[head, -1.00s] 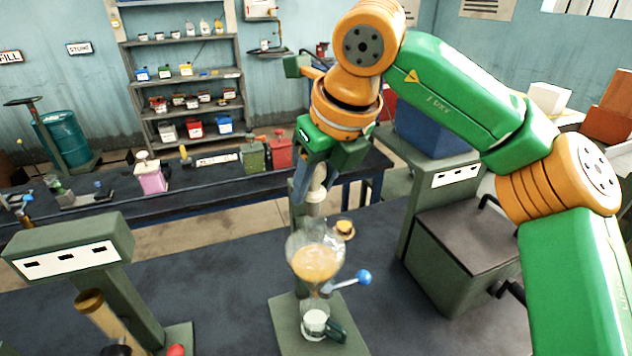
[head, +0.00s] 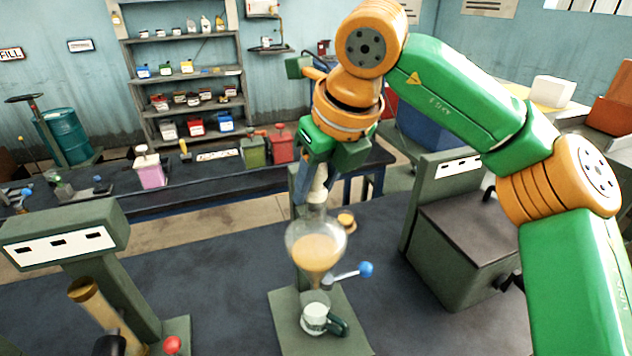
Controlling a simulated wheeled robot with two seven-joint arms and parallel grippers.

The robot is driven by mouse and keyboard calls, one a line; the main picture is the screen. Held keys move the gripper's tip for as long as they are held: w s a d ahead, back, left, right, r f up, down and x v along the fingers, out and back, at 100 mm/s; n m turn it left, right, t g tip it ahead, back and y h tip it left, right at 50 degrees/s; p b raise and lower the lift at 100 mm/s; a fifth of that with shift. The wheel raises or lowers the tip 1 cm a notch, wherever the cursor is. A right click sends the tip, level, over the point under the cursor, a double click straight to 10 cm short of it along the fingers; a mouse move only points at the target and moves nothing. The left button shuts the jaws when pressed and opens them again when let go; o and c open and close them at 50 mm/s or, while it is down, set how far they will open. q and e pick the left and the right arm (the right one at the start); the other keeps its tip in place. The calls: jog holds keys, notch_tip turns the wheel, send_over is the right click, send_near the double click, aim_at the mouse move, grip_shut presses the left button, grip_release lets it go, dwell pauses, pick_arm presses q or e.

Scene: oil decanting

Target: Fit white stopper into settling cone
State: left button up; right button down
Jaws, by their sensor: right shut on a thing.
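The settling cone (head: 301,240) is a clear glass funnel with tan liquid inside, standing upright on a green stand in the middle front. My right gripper (head: 317,190) points down above it and is shut on the white stopper (head: 319,184). The stopper is upright, its lower end close over the cone's neck. I cannot tell whether it touches or enters the mouth. The fingers hide part of its sides. My left gripper is not in view.
A blue-knobbed tap lever (head: 365,270) sticks out right of the cone's lower end. A white cup (head: 314,317) stands below it.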

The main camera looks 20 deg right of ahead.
jog(key=shift+f+b, duration=0.65)
jog(key=shift+f, duration=0.15)
jog(key=shift+c, duration=1.7)
grip_release()
jog(key=shift+r, duration=0.1)
jog(key=v, duration=0.7)
jog(key=shift+s, duration=0.1)
